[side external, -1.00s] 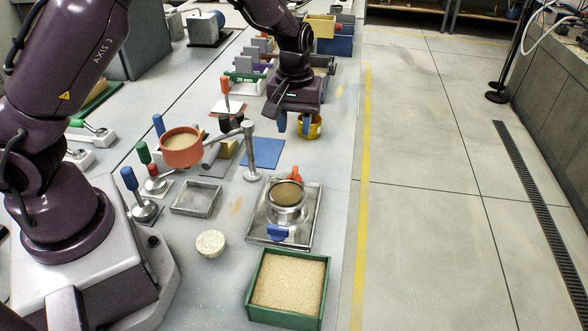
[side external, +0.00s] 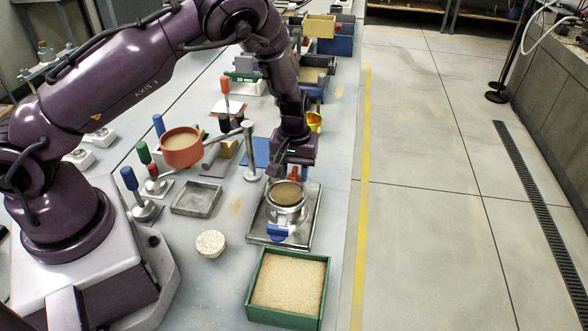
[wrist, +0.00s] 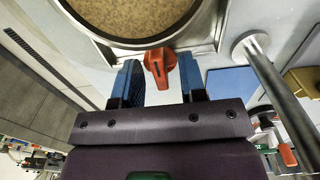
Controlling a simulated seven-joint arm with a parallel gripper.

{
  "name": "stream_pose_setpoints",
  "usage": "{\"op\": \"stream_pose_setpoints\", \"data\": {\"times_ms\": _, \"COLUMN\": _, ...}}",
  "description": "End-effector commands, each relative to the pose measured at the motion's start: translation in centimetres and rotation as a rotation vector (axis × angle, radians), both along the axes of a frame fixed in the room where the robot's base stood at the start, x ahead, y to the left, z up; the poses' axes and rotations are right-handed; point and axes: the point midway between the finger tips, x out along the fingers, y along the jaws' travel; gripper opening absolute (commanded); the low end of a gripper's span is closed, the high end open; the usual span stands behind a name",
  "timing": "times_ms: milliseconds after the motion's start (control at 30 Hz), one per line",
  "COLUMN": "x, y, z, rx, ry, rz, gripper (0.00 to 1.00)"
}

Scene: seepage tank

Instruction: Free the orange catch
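The orange catch (wrist: 159,66) sticks out from the rim of the round metal vessel (side external: 287,210), which holds brown soil and stands on a square metal tray (side external: 262,220). In the wrist view, my gripper (wrist: 158,78) is open, with one blue finger on each side of the catch. Gaps show between the catch and both fingers, so they do not grip it. In the side view my gripper (side external: 291,172) is low at the far side of the vessel, largely hiding the catch. A blue catch (side external: 277,231) sits on the vessel's near side.
A metal post (side external: 249,150) with an arm carrying an orange sand pan (side external: 181,151) stands to the left. A green sand box (side external: 288,285), a speckled round piece (side external: 210,244) and an empty shallow tray (side external: 196,199) lie nearby. A yellow cup (side external: 314,121) stands behind.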

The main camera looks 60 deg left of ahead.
Motion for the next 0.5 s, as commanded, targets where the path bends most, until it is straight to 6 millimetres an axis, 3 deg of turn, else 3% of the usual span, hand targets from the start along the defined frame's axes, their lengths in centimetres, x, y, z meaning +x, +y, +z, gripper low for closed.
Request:
{"op": "stream_pose_setpoints", "data": {"times_ms": 67, "x": 0.01, "y": -0.01, "z": 0.01, "rx": 0.0, "ry": 0.0, "rz": 0.0, "gripper": 0.38}}
{"op": "stream_pose_setpoints", "data": {"times_ms": 100, "x": 0.0, "y": -0.01, "z": 0.02, "rx": 0.0, "ry": 0.0, "rz": 0.0, "gripper": 0.34}}
{"op": "stream_pose_setpoints", "data": {"times_ms": 267, "x": 0.0, "y": -0.01, "z": 0.03, "rx": 0.0, "ry": 0.0, "rz": 0.0, "gripper": 0.0}}
{"op": "stream_pose_setpoints", "data": {"times_ms": 500, "x": 0.01, "y": -0.02, "z": 0.05, "rx": 0.0, "ry": 0.0, "rz": 0.006, "gripper": 0.0}}
